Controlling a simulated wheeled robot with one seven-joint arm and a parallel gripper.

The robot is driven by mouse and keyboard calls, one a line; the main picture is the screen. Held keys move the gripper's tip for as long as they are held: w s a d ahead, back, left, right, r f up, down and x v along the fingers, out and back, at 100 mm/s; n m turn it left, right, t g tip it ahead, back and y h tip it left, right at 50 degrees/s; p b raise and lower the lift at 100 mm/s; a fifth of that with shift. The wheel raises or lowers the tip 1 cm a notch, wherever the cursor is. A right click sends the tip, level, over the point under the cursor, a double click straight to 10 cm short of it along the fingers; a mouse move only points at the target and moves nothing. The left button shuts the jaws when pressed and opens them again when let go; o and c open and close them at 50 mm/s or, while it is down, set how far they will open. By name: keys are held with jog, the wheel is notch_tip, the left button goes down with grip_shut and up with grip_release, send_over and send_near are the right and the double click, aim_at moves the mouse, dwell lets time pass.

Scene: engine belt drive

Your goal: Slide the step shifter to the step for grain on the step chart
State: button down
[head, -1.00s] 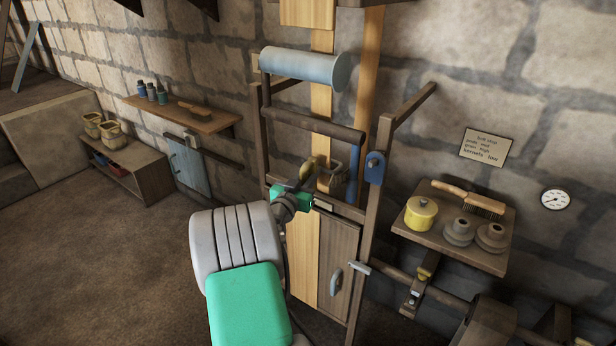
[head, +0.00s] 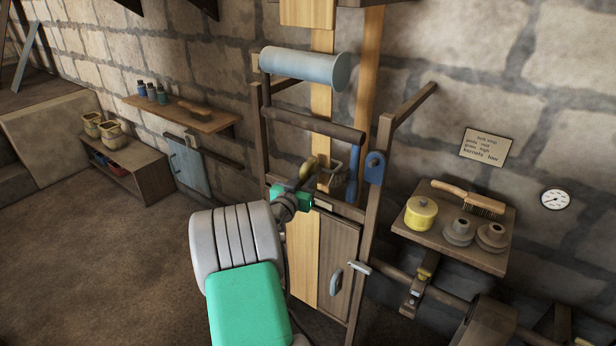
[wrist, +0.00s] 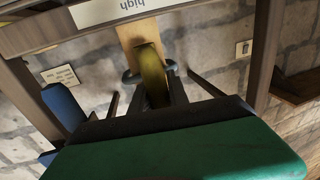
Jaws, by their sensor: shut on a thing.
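The step shifter has a yellow handle (head: 310,167) and a dark fork (head: 336,180) by the pale belt in the wooden frame. An upside-down "high" label (wrist: 106,10) is on the frame rail in the wrist view.
A blue lever (head: 375,168) sits on the frame's right post. A shelf at right (head: 445,240) holds a yellow pot (head: 421,213), a brush (head: 468,198) and two grey stepped parts. A grey roller (head: 303,69) crosses above. Open floor lies to the left.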

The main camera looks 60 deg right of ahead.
dwell(0.3)
jog(key=s, duration=0.3)
jog(key=shift+s+a, duration=0.25)
jog(key=shift+s, duration=0.15)
jog(key=c, duration=1.3)
grip_release()
jog(key=shift+s, duration=0.2)
jog(key=shift+c, duration=0.2)
jog(key=shift+o, duration=0.3)
jog(key=shift+w, duration=0.1)
